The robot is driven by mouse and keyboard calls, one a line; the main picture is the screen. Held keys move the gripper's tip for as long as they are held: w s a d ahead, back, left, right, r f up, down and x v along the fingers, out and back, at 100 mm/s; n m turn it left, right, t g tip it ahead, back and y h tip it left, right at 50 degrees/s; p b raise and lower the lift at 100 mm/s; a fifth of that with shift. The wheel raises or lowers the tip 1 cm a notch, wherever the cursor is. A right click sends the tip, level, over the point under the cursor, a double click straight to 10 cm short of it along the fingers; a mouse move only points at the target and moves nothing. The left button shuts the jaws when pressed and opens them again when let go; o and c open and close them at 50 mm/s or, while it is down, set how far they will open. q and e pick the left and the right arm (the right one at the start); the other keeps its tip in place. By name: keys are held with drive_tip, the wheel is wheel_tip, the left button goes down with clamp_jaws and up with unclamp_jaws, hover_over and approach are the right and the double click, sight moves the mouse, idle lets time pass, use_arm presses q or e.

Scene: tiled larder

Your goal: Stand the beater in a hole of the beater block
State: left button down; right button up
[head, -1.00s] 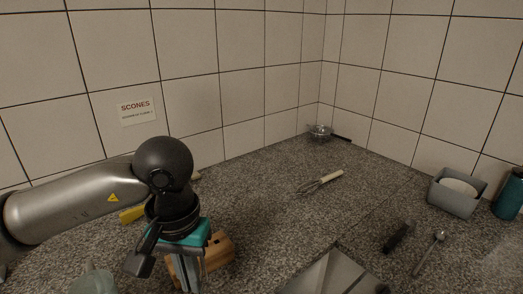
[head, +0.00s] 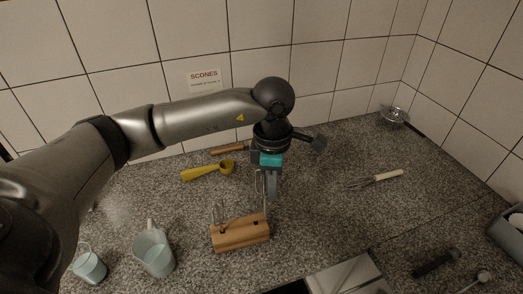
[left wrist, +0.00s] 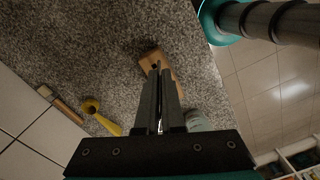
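The wooden beater block (head: 240,234) lies on the granite worktop at the lower middle of the head view. A wire beater (head: 219,212) stands upright at its left end. A second beater (head: 259,183) is upright over the block's right end, beside my left gripper's fingers. My left gripper (head: 271,192) points down above that end, its fingers close together. I cannot tell if they grip the second beater or if its lower end is in a hole. In the left wrist view the block (left wrist: 153,58) shows just beyond the fingertips. My right gripper is out of view.
A yellow scoop (head: 207,171) and a wooden-handled tool (head: 229,149) lie behind the block. A whisk (head: 376,180) lies at the right, a metal tray (head: 346,277) in front. The worktop between block and whisk is clear.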

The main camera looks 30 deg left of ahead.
use_arm(q)
drive_tip(key=a+n+p, duration=0.1)
drive_tip(key=n+p, duration=0.1)
drive_tip(key=n, duration=0.1)
drive_tip(key=w+a+r+n+p, duration=0.1)
drive_tip(key=n, duration=0.3)
drive_tip(key=a+r+n+p, duration=0.1)
drive_tip(key=n+p, duration=0.1)
drive_tip(key=n, duration=0.2)
drive_tip(key=shift+w+a+r+p, duration=0.25)
drive_tip(key=shift+w+a+p, duration=0.05)
drive_tip(key=shift+a+p, duration=0.05)
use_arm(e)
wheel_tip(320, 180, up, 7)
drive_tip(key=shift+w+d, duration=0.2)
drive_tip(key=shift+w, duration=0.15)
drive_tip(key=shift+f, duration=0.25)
use_arm(q)
wheel_tip(320, 180, down, 6)
drive_tip(key=b, duration=0.5)
drive_tip(key=shift+f+b, duration=0.2)
drive_tip(key=shift+b, duration=0.15)
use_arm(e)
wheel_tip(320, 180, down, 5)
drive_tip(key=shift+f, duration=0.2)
use_arm(q)
drive_tip(key=shift+f+b, duration=0.15)
drive_tip(key=shift+b, duration=0.2)
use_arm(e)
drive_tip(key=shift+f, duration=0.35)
